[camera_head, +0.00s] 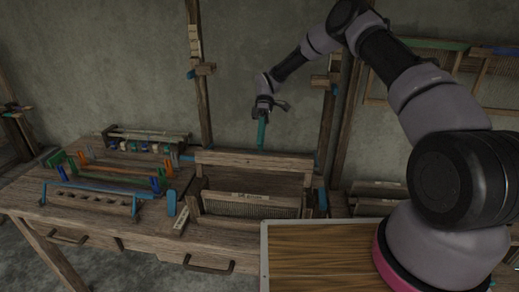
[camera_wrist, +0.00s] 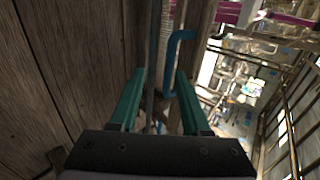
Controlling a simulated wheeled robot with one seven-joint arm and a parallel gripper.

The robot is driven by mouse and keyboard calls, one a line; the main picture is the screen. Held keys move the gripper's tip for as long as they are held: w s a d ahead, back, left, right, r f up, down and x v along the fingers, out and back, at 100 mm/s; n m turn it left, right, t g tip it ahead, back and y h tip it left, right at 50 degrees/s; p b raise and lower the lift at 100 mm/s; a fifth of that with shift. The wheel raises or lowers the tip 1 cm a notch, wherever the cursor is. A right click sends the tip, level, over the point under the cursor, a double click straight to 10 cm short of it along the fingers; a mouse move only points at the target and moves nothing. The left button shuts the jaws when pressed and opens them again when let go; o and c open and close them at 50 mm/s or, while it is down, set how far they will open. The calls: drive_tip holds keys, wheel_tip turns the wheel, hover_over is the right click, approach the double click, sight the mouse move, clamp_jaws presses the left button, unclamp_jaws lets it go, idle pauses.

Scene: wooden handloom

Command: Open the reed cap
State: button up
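A long wooden bar (camera_head: 240,159) with blue fittings at its ends spans the back of the loom. In front of it, a comb-like reed (camera_head: 250,210) stands under a narrow wooden strip with a pale label (camera_head: 250,196). I cannot tell for sure which of these bars is the reed cap. My gripper (camera_head: 261,148) points down with its teal fingertips at or just above the back bar; contact cannot be told. In the wrist view, my gripper (camera_wrist: 163,80) has its fingers apart. A blue bent handle (camera_wrist: 178,55) shows beyond the right finger.
Upright wooden posts (camera_head: 201,80) stand at the back of the loom. Blue, green and orange pegs and rails (camera_head: 110,175) fill the left side of the table. A wood-topped board with a pale edge (camera_head: 320,255) lies at the front right.

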drive_tip(key=shift+v, duration=1.95)
drive_tip(key=shift+r, duration=0.1)
drive_tip(key=s+d+r+m+t, duration=0.2)
drive_tip(key=d+r+m+t, duration=0.15)
drive_tip(key=r, duration=0.45)
drive_tip(key=s+d+r+m+t, duration=0.2)
drive_tip(key=d+r, duration=0.2)
drive_tip(key=r, duration=0.4)
drive_tip(key=s+d+r+m+t, duration=0.2)
drive_tip(key=s+d+r+m, duration=0.15)
drive_tip(key=r, duration=0.35)
drive_tip(key=s+d+r+m+t, duration=0.4)
drive_tip(key=s+d+m+t, duration=0.1)
drive_tip(key=s, duration=0.4)
drive_tip(key=s+d+r+m+t, duration=0.4)
drive_tip(key=s+d+m+t, duration=0.1)
drive_tip(key=s+d, duration=0.3)
drive_tip(key=shift+s+d+r+m+y, duration=0.2)
drive_tip(key=shift+s+r+m+y, duration=0.15)
drive_tip(key=shift+s+m, duration=0.35)
drive_tip(key=shift+w, duration=0.2)
